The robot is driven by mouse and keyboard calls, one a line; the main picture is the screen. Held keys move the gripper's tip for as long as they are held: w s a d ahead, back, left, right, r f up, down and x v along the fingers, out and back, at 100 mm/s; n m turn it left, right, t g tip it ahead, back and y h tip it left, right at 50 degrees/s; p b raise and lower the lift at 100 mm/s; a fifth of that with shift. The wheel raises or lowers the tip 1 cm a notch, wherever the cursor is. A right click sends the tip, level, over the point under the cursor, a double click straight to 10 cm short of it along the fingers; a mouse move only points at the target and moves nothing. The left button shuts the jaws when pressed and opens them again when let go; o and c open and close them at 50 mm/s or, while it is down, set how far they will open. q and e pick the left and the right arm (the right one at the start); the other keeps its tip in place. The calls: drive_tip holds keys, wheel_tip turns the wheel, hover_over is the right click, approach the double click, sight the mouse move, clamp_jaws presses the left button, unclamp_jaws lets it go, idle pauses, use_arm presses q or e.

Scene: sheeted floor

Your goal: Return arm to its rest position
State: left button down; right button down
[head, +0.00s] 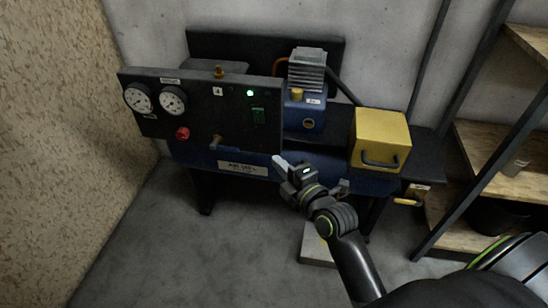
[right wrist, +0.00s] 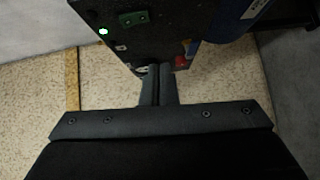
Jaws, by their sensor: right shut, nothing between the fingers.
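My right arm (head: 345,245) reaches in from the lower right in the head view. Its gripper (head: 281,163) is in front of the blue compressor tank (head: 330,168), below the black gauge panel. In the right wrist view the fingers of this gripper (right wrist: 158,72) are together with nothing between them. The panel (right wrist: 165,20) shows beyond the fingertips; I cannot tell how far apart they are. My left gripper is in neither view.
The panel (head: 205,110) bears two gauges, a red knob (head: 182,133) and a lit green light. A yellow box (head: 380,140) sits at the right of the compressor. Wooden shelves (head: 490,155) stand at the right. The floor (head: 150,250) at the lower left is clear.

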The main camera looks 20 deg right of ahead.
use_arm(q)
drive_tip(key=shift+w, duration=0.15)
use_arm(e)
drive_tip(key=shift+s, duration=0.1)
